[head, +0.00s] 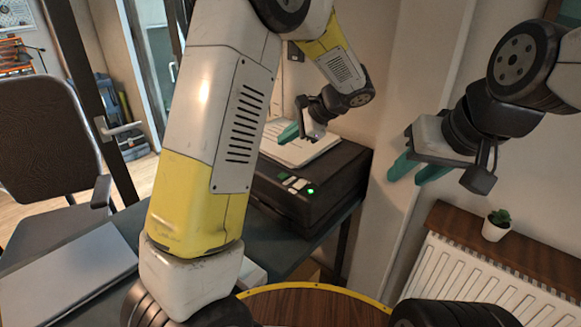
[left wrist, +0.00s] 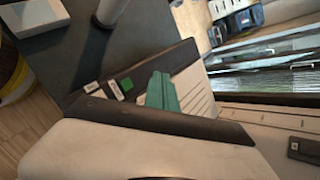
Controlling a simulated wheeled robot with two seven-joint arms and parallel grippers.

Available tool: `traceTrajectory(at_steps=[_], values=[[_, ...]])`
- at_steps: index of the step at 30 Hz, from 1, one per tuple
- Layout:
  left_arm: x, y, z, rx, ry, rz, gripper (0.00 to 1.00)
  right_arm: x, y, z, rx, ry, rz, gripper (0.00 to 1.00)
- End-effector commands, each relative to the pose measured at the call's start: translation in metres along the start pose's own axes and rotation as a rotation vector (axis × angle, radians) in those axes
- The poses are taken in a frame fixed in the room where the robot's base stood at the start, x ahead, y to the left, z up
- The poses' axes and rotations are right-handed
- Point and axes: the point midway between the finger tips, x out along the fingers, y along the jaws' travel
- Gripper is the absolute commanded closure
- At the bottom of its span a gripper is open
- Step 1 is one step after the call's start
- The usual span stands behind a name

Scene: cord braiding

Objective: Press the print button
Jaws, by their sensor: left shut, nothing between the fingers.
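The black printer (head: 335,188) stands on the dark desk, with white paper on top. Its front panel has a green button (head: 279,177), two pale buttons (head: 294,182) beside it and a lit green light (head: 310,191). The left wrist view also shows the green button (left wrist: 127,84). My left gripper (head: 288,134), teal-fingered, is shut and empty above the paper, behind the buttons. In the left wrist view its fingers (left wrist: 159,88) show just right of the green button, apart from it in the picture. My right gripper (head: 415,172) is open and empty, right of the printer.
A closed grey laptop (head: 65,275) lies on the desk at the left, by an office chair (head: 45,150). A wall column (head: 395,130) stands right of the printer. A small potted plant (head: 497,222) sits on the wooden shelf above a white radiator (head: 480,275).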

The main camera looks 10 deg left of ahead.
Motion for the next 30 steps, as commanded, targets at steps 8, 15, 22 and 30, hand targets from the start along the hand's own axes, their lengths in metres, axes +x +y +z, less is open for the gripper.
traceTrajectory(at_steps=[8, 15, 22, 30], values=[[0.018, 0.014, -0.013, 0.003, -0.002, 0.003, 1.0, 0.0, 0.0, 0.0, 0.0, 0.0, 0.0, 0.64], [0.042, 0.031, -0.03, 0.002, -0.001, 0.002, 1.0, 0.0, 0.0, 0.0, 0.0, 0.0, 0.0, 0.64], [0.057, 0.042, -0.041, 0.001, -0.001, 0.001, 1.0, 0.0, 0.0, 0.0, 0.0, 0.0, 0.0, 0.64], [0.061, 0.045, -0.044, -0.001, 0.0, 0.001, 1.0, 0.0, 0.0, 0.0, 0.0, 0.0, 0.0, 0.64]])
